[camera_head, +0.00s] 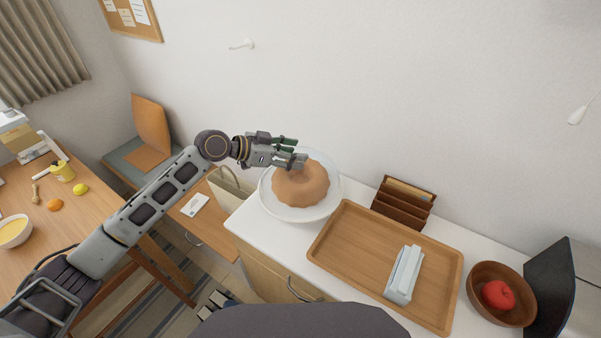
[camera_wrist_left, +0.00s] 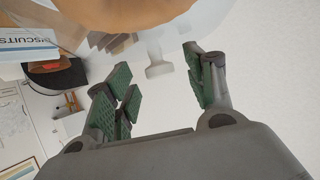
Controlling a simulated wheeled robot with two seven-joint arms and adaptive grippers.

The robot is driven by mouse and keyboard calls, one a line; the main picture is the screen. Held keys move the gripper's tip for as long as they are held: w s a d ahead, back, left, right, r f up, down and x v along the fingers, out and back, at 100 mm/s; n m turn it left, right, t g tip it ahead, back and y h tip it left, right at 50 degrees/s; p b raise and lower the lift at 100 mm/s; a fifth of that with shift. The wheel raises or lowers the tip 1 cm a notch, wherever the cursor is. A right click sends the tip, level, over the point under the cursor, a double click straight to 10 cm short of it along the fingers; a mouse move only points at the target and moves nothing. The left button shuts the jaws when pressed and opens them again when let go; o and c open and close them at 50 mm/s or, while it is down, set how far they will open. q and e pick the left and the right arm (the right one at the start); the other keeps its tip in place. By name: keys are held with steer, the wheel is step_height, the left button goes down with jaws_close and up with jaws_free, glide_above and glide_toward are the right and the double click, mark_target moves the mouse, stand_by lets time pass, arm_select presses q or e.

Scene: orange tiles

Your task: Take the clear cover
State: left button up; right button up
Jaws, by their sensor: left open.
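A brown ring cake (camera_head: 300,186) sits on a round white plate (camera_head: 270,205) at the back left of the white counter. The clear cover is nearly invisible around the cake; its pale knob (camera_wrist_left: 157,67) shows in the left wrist view. My left gripper (camera_head: 292,150) is above the back of the cake, fingers spread. In the left wrist view the gripper (camera_wrist_left: 165,88) is open, with the knob in the gap between its fingers, apparently untouched. My right gripper is not in view.
A wooden tray (camera_head: 330,255) with a pale blue-white packet (camera_head: 404,274) lies to the right. Behind it stands a brown wooden rack (camera_head: 402,204). A brown bowl (camera_head: 480,280) holds a red fruit (camera_head: 498,294). A beige bag (camera_head: 230,188) stands left of the counter.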

arm_select(q)
steer(key=shift+w+d+f, duration=0.15)
steer(key=shift+d, duration=0.1)
stand_by(0.3)
jaws_close()
